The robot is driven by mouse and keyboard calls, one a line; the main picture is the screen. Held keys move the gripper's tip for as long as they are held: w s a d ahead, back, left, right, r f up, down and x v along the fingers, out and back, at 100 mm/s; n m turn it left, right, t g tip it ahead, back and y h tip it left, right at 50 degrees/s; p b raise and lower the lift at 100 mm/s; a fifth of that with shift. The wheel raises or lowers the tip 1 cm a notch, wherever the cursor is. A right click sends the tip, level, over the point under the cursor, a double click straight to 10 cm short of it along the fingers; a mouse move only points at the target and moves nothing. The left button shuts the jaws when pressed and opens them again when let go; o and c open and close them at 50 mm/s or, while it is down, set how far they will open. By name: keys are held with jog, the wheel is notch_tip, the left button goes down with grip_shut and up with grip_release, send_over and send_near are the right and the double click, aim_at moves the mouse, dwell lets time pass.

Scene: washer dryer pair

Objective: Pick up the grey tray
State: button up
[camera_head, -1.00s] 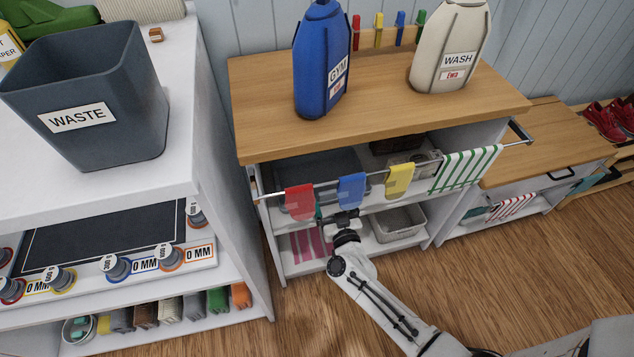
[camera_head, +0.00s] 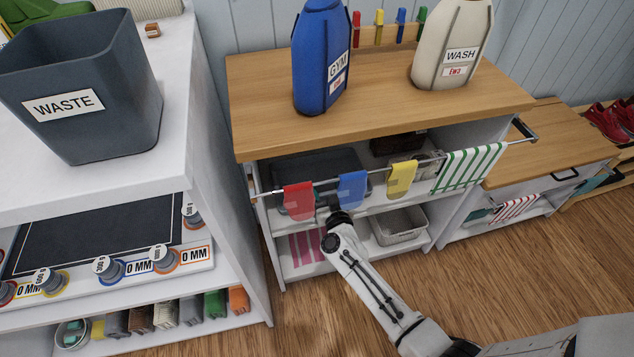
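The grey tray (camera_head: 315,163) lies on the upper shelf of the wooden-topped unit, under the top board. Its front is partly hidden by the hanging cloths and the rail. My gripper (camera_head: 331,202) is at that shelf's front, low between the red and blue cloths, in front of and below the visible part of the tray. Its fingertips are hidden or too small to make out, so I cannot tell whether they are open or touch the tray.
A rail carries a red cloth (camera_head: 299,200), a blue cloth (camera_head: 352,189), a yellow cloth (camera_head: 401,179) and a green-striped towel (camera_head: 467,169). A light basket (camera_head: 398,226) sits on the lower shelf. A blue bottle (camera_head: 321,60) and a cream bottle (camera_head: 452,45) stand on top.

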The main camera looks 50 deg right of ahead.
jog(key=c, duration=0.7)
jog(key=shift+r, duration=0.1)
jog(key=shift+r+p, duration=0.7)
jog(key=shift+p, duration=0.05)
notch_tip(320, 180, up, 3)
jog(key=shift+f+p, duration=0.2)
jog(key=shift+p, duration=1)
jog(key=p+v, duration=0.1)
jog(key=v, duration=0.5)
jog(key=p+v, duration=0.1)
jog(key=v, duration=0.5)
jog(key=p+v, duration=0.1)
jog(key=v, duration=0.5)
jog(key=shift+f+p, duration=0.3)
jog(key=shift+p, duration=0.05)
